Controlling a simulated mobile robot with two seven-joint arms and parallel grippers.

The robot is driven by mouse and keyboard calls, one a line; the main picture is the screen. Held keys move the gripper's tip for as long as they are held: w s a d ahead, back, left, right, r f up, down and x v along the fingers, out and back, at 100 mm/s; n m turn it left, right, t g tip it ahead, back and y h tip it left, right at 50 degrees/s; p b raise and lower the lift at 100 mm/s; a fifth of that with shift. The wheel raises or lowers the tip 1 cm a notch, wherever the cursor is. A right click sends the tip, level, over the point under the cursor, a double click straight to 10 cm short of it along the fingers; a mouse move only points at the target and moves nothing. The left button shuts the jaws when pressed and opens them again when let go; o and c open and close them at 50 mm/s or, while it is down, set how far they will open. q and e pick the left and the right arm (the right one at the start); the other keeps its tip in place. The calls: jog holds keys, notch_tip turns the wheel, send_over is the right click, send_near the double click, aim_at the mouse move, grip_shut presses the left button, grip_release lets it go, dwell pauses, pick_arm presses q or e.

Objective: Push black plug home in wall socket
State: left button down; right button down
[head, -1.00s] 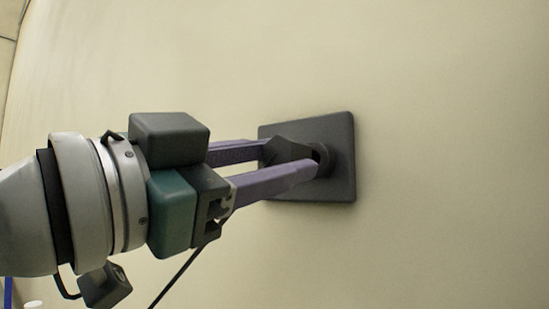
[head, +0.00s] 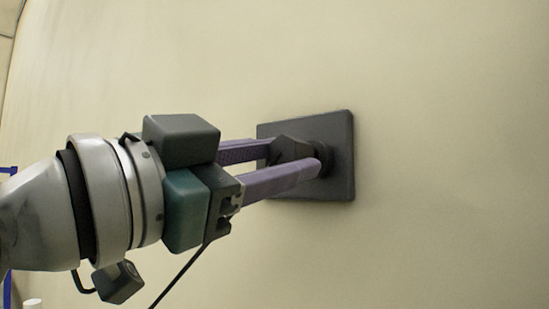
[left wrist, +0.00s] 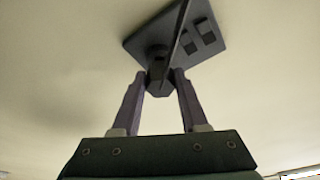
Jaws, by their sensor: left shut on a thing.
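The black plug (head: 290,150) is between the purple fingers of my left gripper (head: 296,160), which is shut on it. The dark wall socket plate (head: 341,180) is fixed to the wall, and the plug's front end is at the round part of the plate. In the left wrist view, the plug (left wrist: 158,82) sits between the fingertips against the plate (left wrist: 140,42). I cannot tell whether it is fully seated. A dark cable (head: 180,273) hangs below my left gripper in the head view. My right gripper is not in view.
The beige wall (head: 450,150) around the plate is bare, with free room on all sides. In the left wrist view, the plate has two dark rectangular features (left wrist: 198,37) beside the plug. A blue item (head: 8,171) shows at the far left edge.

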pick_arm(q)
jog(key=shift+w+d, duration=0.5)
jog(key=shift+w, duration=0.2)
jog(key=shift+c, duration=1.8)
grip_release()
jog(key=v, duration=0.7)
jog(key=shift+b, duration=0.3)
